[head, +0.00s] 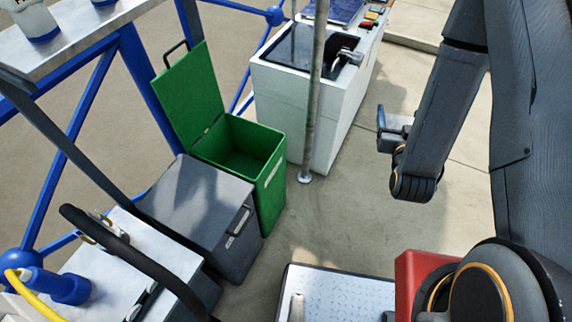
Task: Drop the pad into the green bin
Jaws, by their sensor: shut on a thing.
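The green bin (272,185) stands left of centre with its lid (190,98) raised and tilted back. Its inside is in view and looks empty. My gripper (391,130) is at the right, at the end of my dark arm, in the air over the floor. It is well to the right of the bin, apart from it. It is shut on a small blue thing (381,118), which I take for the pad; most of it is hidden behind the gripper.
A grey lidded bin (185,200) stands against the green bin's near side. A white console (290,95) with a lever and coloured buttons stands behind it. A thin metal pole (313,110) rises between the green bin and my gripper. Blue rails frame the left.

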